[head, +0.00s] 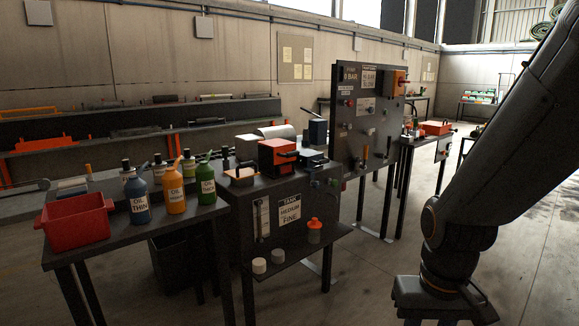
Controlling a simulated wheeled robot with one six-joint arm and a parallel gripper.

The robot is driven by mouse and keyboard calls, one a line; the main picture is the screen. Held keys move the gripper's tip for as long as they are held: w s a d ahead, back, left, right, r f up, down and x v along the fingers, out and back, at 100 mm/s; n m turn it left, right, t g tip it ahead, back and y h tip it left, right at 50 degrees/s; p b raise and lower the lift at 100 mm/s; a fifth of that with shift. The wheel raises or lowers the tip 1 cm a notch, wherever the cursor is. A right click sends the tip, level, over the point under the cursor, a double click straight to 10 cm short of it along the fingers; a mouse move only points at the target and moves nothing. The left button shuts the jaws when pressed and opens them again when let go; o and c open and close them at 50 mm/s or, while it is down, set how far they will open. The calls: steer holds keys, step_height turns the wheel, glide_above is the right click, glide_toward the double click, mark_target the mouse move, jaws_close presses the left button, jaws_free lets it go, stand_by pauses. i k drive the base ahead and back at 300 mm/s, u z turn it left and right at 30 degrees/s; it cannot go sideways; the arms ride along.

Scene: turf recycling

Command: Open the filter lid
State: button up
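I cannot tell which of these carries the filter lid. My gripper (440,313) hangs at the lower right, well apart from the cabinet. Its fingers are cut off by the bottom edge, so its opening does not show.
A table at the left holds a red bin (76,222) and several oil bottles (174,188). A shelf on the cabinet front bears two white cylinders (259,265) and an orange-capped bottle (314,231). A tall dark panel (368,118) stands behind. Open floor lies at the right.

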mark_target(285, 151)
steer(key=z, duration=1.1)
steer(key=k, duration=0.1)
steer(key=u, duration=1.95)
steer(key=i, duration=0.6)
steer(key=u, duration=0.1)
